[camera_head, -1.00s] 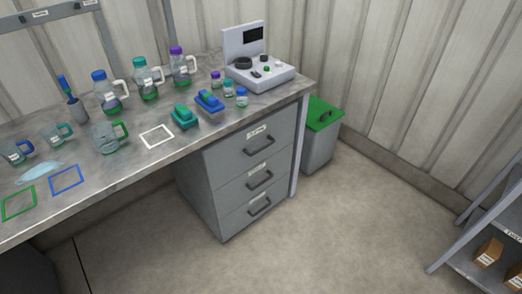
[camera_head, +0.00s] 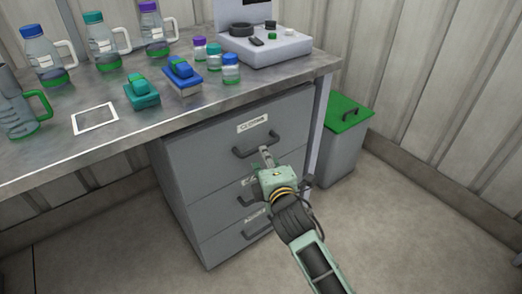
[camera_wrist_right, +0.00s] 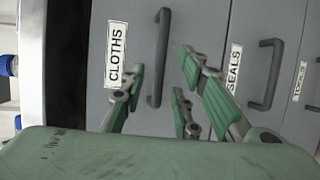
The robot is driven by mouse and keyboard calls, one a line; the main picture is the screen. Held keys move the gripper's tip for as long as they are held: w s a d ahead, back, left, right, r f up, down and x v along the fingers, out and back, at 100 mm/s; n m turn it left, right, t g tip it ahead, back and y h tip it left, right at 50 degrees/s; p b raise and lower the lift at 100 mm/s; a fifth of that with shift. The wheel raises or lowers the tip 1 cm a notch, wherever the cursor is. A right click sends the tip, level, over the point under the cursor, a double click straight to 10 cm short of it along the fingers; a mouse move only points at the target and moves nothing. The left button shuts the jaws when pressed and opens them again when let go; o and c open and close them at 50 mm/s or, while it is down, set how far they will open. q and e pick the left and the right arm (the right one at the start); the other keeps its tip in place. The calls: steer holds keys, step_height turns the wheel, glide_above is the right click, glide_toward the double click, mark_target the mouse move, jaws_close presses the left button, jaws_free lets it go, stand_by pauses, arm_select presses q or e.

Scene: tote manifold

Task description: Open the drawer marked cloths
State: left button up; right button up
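The grey drawer marked cloths (camera_head: 215,138) is the top one in the cabinet under the bench, and it is shut. Its label reads CLOTHS in the right wrist view (camera_wrist_right: 115,53). Its dark bar handle (camera_head: 250,148) also shows in the right wrist view (camera_wrist_right: 159,58). My right gripper (camera_head: 266,158) is just in front of this handle. In the right wrist view its green-padded fingers (camera_wrist_right: 162,78) are spread apart, with the handle showing between them. I cannot tell whether they touch it. My left gripper is not in view.
Below is a drawer marked SEALS (camera_wrist_right: 235,69), then a third drawer (camera_head: 232,238), both shut. The metal bench (camera_head: 60,150) above holds bottles, small jars, brushes and a grey device (camera_head: 265,48). A green-lidded bin (camera_head: 342,145) stands right of the cabinet. Floor in front is open.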

steer(key=b+x, duration=0.1)
steer(key=x, duration=0.6)
steer(key=shift+b, duration=0.4)
steer(key=shift+c, duration=0.4)
jaws_close()
